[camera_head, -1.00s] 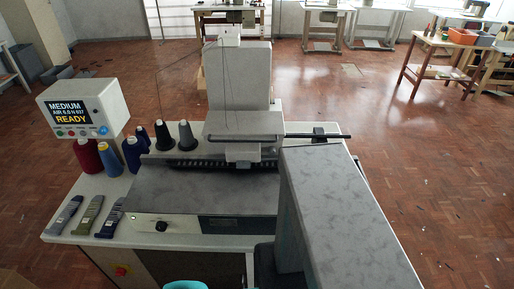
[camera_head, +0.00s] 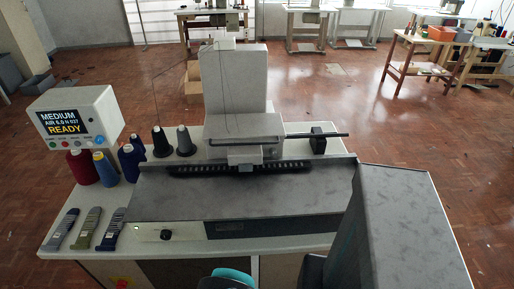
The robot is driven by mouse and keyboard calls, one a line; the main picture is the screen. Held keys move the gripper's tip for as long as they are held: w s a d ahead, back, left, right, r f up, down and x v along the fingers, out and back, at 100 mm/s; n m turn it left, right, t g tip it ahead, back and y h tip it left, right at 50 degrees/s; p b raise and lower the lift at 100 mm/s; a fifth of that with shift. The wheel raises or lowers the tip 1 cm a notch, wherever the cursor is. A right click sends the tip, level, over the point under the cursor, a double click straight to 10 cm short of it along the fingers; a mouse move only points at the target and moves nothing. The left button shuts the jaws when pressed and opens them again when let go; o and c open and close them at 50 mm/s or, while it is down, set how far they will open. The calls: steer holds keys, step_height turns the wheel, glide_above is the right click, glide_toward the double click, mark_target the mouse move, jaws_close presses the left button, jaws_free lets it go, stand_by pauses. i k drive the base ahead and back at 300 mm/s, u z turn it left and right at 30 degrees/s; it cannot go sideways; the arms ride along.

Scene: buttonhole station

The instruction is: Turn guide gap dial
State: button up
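A small dark round knob (camera_head: 166,235) sits on the light front panel of the machine (camera_head: 240,205), right of a small green light. It is the only dial I can make out; its marks are too small to read. Nothing covers it. My gripper is not in view. A large grey part of my own body fills the lower right and hides the right end of the machine front.
A display box (camera_head: 75,118) at the left reads "MEDIUM", "READY". Several thread cones (camera_head: 107,167) stand beside it. Three folded fabric pieces (camera_head: 88,228) lie on the table's (camera_head: 60,205) front left. A black rod (camera_head: 315,135) sticks out right.

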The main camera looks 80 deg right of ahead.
mark_target(165, 236)
steer(key=z, duration=0.85)
steer(key=k, duration=1.25)
steer(key=z, duration=1.05)
steer(key=i, duration=0.5)
steer(key=z, duration=0.1)
